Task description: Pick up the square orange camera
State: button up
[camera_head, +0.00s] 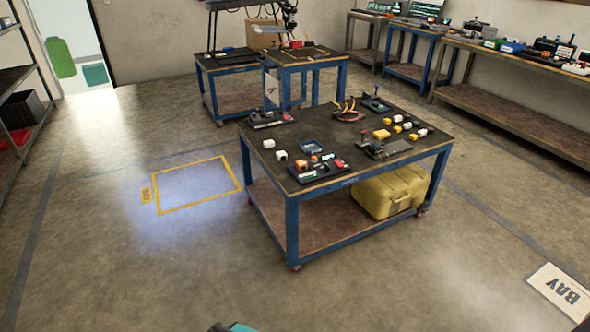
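A small, boxy orange item (301,165) sits on a dark tray (305,179) near the front left corner of the blue-framed worktable (350,172). It looks like the square orange camera, but it is too small in view to make out a lens. A flatter orange or red piece (316,159) lies just right of it. My gripper is not seen. Only a teal and dark piece, which seems to be part of my own body, shows at the bottom edge, well apart from the table.
White blocks (281,155), a blue dish (312,146), orange-handled tools (347,110) and yellow blocks (381,134) share the tabletop. A yellow case (390,192) is on the lower shelf. Benches (500,75) line the right wall. The floor in front is clear.

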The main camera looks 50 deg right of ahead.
aim_at(301, 165)
jog(key=z, duration=0.15)
jog(key=i, duration=0.95)
jog(key=u, duration=0.1)
